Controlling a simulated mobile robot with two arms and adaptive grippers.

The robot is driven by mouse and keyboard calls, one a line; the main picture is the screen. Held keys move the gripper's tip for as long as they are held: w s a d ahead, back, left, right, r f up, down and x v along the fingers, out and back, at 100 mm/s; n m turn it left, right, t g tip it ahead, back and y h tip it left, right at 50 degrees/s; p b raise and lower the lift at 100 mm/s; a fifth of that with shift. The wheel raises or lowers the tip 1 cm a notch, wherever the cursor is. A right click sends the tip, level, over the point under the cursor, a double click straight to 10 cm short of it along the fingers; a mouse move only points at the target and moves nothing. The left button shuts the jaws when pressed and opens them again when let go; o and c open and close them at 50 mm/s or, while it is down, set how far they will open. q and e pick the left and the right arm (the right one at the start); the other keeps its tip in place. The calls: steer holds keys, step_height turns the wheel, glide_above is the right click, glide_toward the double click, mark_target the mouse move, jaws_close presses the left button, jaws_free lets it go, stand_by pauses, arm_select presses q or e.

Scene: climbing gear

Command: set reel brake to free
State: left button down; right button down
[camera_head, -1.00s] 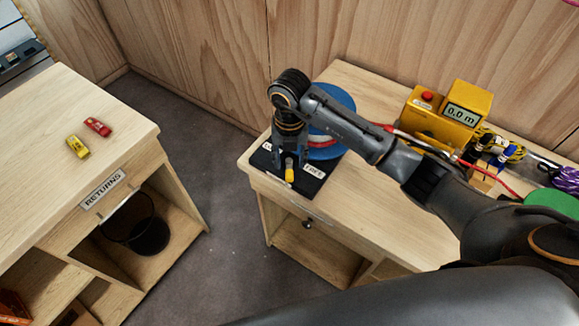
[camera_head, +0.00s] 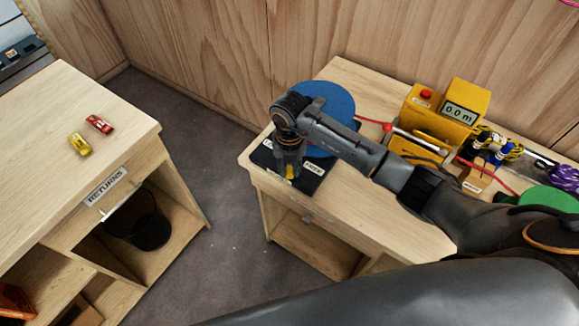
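The reel stands on the right-hand wooden bench, with a blue disc (camera_head: 327,112) behind a black base plate (camera_head: 309,181). A short yellow brake lever (camera_head: 290,172) shows at the plate. A white label (camera_head: 313,168) reading FREE lies right of the lever; another white label (camera_head: 268,143) at the left is partly hidden. My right gripper (camera_head: 289,170) points down over the plate, its fingers at the lever and covering part of it. I cannot tell whether they close on it. My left gripper is not in view.
A yellow meter (camera_head: 463,108) reading 0.0 stands right of the reel, with a red rope (camera_head: 372,123) running towards it. Coiled cords lie farther right. The left bench (camera_head: 60,110) holds a red and a yellow small item. Grey floor separates the benches.

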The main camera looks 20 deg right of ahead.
steer(key=shift+d+f+n+b, duration=0.1)
steer(key=shift+d+n+b, duration=0.1)
steer(key=shift+n+b, duration=0.25)
steer(key=shift+d+n+b, duration=0.25)
steer(key=shift+n+b, duration=0.3)
steer(key=shift+b, duration=0.05)
steer(key=c, duration=1.2)
jaws_free()
steer(key=shift+o, duration=0.2)
steer(key=shift+r, duration=0.25)
step_height(320, 180, up, 12)
steer(key=shift+f, duration=0.15)
